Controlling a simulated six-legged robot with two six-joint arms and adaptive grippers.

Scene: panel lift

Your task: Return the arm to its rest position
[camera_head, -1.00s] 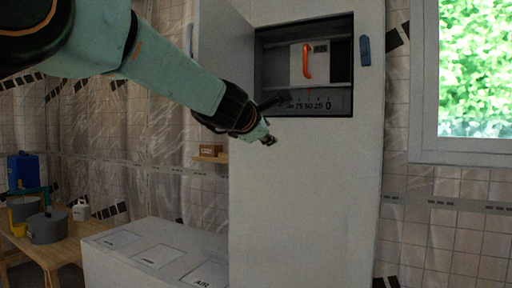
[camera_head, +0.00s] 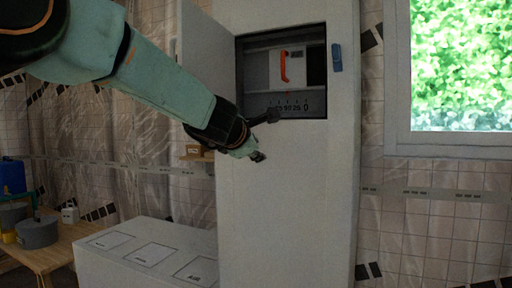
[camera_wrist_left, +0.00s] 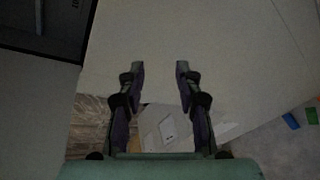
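My left arm comes in from the upper left in the head view. Its gripper (camera_head: 258,156) is in front of the tall grey cabinet (camera_head: 285,200), below and left of the cabinet's opening. In the left wrist view the two fingers of the left gripper (camera_wrist_left: 159,68) stand apart with nothing between them. A panel (camera_head: 298,68) with an orange handle (camera_head: 284,66) sits inside the opening, above a number scale (camera_head: 289,107). My right gripper is in neither view.
The cabinet door (camera_head: 205,60) stands open at the left, behind my arm. A low grey box (camera_head: 150,252) with marked squares stands below. A wooden table (camera_head: 60,250) with a grey pot (camera_head: 38,232) is at the far left. A window (camera_head: 462,70) is at the right.

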